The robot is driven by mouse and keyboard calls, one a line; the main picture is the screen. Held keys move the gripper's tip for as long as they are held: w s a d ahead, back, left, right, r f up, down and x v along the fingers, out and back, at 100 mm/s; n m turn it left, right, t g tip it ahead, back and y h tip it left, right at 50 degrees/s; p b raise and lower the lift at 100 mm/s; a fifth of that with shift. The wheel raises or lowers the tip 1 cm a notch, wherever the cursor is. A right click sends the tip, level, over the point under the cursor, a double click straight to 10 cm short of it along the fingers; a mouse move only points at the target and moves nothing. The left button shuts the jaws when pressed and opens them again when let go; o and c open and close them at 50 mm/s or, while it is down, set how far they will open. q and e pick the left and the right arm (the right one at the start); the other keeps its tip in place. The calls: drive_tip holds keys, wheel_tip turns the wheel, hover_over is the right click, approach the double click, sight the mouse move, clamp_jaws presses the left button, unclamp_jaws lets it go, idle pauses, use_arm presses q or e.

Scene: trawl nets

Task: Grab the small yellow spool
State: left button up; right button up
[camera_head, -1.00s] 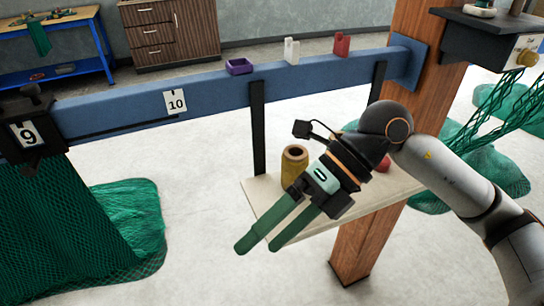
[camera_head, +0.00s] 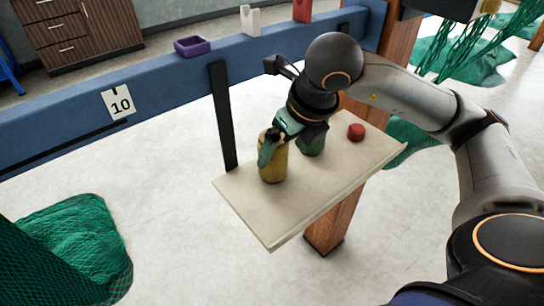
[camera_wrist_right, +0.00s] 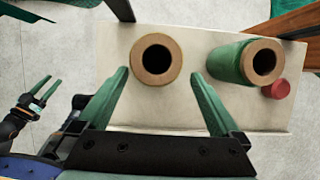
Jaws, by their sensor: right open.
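The yellow spool (camera_head: 273,165) stands upright on a pale shelf (camera_head: 300,208). In the right wrist view, its brown end (camera_wrist_right: 157,59) with a dark hole lies between and just beyond the fingertips. My right gripper (camera_head: 276,143) is open; one green finger shows in front of the spool's upper part in the head view, and the other is hard to make out. I cannot tell whether either finger touches it. My left gripper (camera_wrist_right: 43,87) shows open and empty at the left of the right wrist view.
A green spool (camera_head: 313,142) stands close beside the yellow one, also seen in the wrist view (camera_wrist_right: 229,62). A red object (camera_head: 356,131) lies on the shelf. A blue beam (camera_head: 165,90) runs behind, carrying a purple tray (camera_head: 192,46) and a white item (camera_head: 250,20). The shelf's front is clear.

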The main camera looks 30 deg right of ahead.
sight(273, 161)
drive_tip(key=shift+a+x, duration=0.15)
drive_tip(key=shift+x, duration=1.35)
drive_tip(key=shift+a+x, duration=0.2)
drive_tip(key=shift+x, duration=1.3)
drive_tip(key=shift+w+r, duration=0.15)
drive_tip(key=shift+w, duration=0.05)
drive_tip(key=c, duration=1.4)
